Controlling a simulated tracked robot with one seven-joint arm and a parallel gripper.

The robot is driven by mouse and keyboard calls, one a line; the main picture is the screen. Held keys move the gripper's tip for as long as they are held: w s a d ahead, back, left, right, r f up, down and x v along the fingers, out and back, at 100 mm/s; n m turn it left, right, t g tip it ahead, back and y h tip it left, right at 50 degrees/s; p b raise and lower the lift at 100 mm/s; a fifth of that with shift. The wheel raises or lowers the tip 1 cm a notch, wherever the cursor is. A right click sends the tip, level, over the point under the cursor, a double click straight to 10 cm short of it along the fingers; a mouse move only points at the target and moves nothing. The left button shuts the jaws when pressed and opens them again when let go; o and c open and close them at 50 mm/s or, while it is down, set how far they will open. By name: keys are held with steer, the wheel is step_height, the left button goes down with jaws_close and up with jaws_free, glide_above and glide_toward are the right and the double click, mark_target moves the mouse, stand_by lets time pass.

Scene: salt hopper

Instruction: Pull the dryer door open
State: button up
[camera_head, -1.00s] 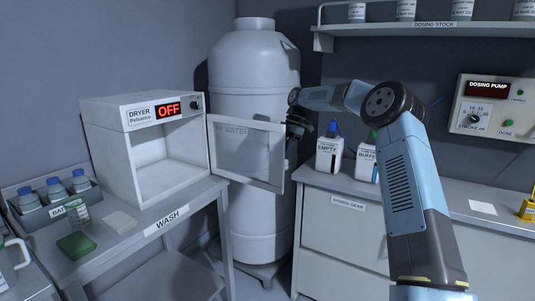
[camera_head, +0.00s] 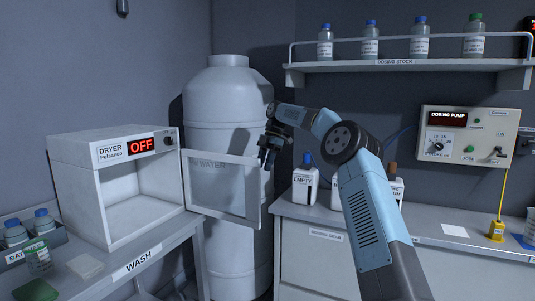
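The dryer (camera_head: 120,180) is a white box on the wash bench at the left, its red display reading OFF. Its framed see-through door (camera_head: 222,187) stands swung wide open to the right, in front of the white tank. The dryer's chamber (camera_head: 145,195) looks empty. My gripper (camera_head: 267,158) hangs by the upper right corner of the door, fingers pointing down. I cannot tell whether it touches the door edge, and the finger gap is too small and dark to read.
A white water tank (camera_head: 228,110) stands behind the door. On the right counter (camera_head: 320,215) are white bottles, one labelled EMPTY (camera_head: 305,185), close to my arm. A shelf (camera_head: 410,66) with several bottles and a dosing pump panel (camera_head: 468,134) are on the right wall. A bottle tray (camera_head: 20,250) is at lower left.

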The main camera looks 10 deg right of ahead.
steer(key=v, duration=0.4)
steer(key=shift+w+r, duration=0.1)
steer(key=shift+r, duration=0.15)
